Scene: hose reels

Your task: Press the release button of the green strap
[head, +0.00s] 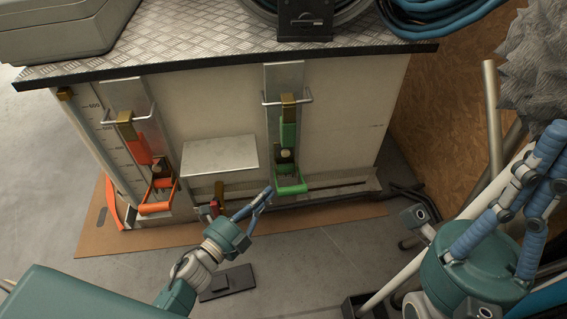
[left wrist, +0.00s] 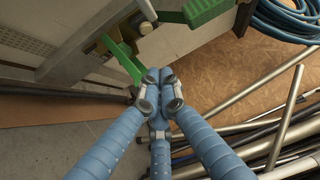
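The green strap buckle (head: 289,135) hangs on a metal plate on the front of the white cabinet. Its lower green lever (head: 291,186) sticks out at the bottom, and a small pale round part (head: 286,155) sits above that. The left wrist view shows a green bar (left wrist: 124,58) and another green piece (left wrist: 204,10) at the top. My left gripper (head: 266,191) is just left of the lower lever, its blue fingers together and holding nothing. I cannot tell whether it touches the lever.
An orange strap buckle (head: 147,150) hangs left on the cabinet, with a small metal ledge (head: 220,154) between the two. Below is a red-and-brass fitting (head: 217,200). Pipes (head: 493,115) lean at right. A blue hose (head: 430,15) lies on the tread-plate top (head: 190,45).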

